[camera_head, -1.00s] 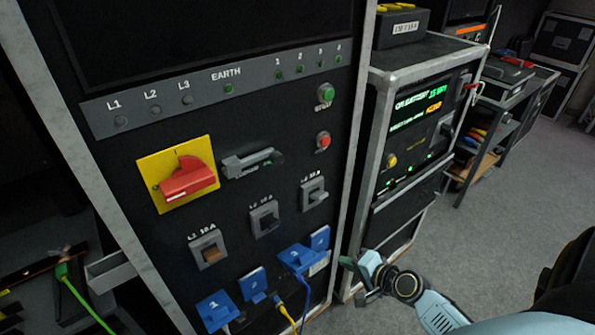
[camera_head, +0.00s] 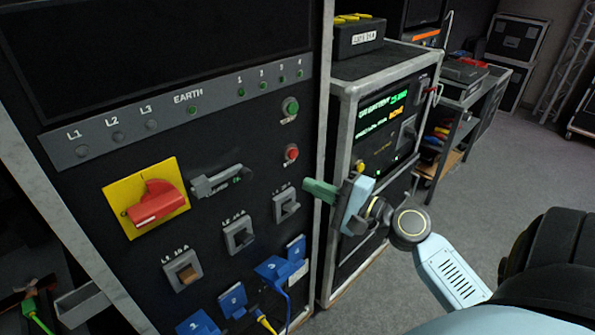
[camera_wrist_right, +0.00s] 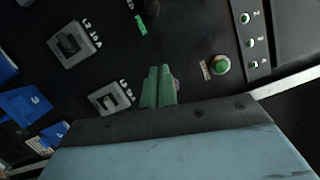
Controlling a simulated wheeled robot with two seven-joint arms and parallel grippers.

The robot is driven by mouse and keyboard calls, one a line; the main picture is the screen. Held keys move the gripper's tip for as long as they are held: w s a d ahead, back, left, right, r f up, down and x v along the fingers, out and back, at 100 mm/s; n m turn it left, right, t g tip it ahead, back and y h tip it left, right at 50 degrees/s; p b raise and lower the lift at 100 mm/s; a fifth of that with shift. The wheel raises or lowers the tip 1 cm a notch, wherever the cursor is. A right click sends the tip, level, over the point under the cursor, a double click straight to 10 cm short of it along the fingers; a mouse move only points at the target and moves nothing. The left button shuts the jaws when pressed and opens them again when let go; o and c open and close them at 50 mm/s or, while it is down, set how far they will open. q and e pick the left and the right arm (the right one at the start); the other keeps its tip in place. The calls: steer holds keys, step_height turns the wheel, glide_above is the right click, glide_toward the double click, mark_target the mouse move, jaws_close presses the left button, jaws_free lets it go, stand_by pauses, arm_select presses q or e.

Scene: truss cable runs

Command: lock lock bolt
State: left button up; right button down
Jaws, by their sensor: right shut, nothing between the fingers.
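The lock bolt appears to be the grey sliding bolt (camera_head: 222,180) on the black panel, right of the red rotary switch (camera_head: 155,203) on its yellow plate. In the right wrist view a small green piece (camera_wrist_right: 141,25) shows near the top, and I cannot tell whether it belongs to the bolt. My right gripper (camera_head: 308,190) is shut and empty, its green fingers together, right of the bolt and apart from it. The fingers also show in the right wrist view (camera_wrist_right: 158,87), in front of the panel. My left gripper is not in view.
Grey breakers (camera_head: 239,235) and blue connectors (camera_head: 272,268) with cables sit low on the panel. A green button (camera_head: 290,106) and red button (camera_head: 291,153) are near my right gripper. A second rack (camera_head: 385,110) stands behind. Grey floor is open at right.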

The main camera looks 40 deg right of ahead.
mark_target(229, 177)
steer(key=w+a+r+p, duration=0.1)
steer(key=w+a+p, duration=0.3)
steer(key=w+a, duration=0.2)
steer(key=shift+p+x, duration=0.4)
steer(key=shift+x, duration=0.65)
steer(key=shift+r, duration=0.1)
steer(key=a, duration=0.2)
steer(key=a+p, duration=0.1)
steer(key=a, duration=0.1)
steer(key=shift+s+a, duration=0.2)
steer(key=shift+a, duration=0.1)
steer(key=shift+d, duration=0.1)
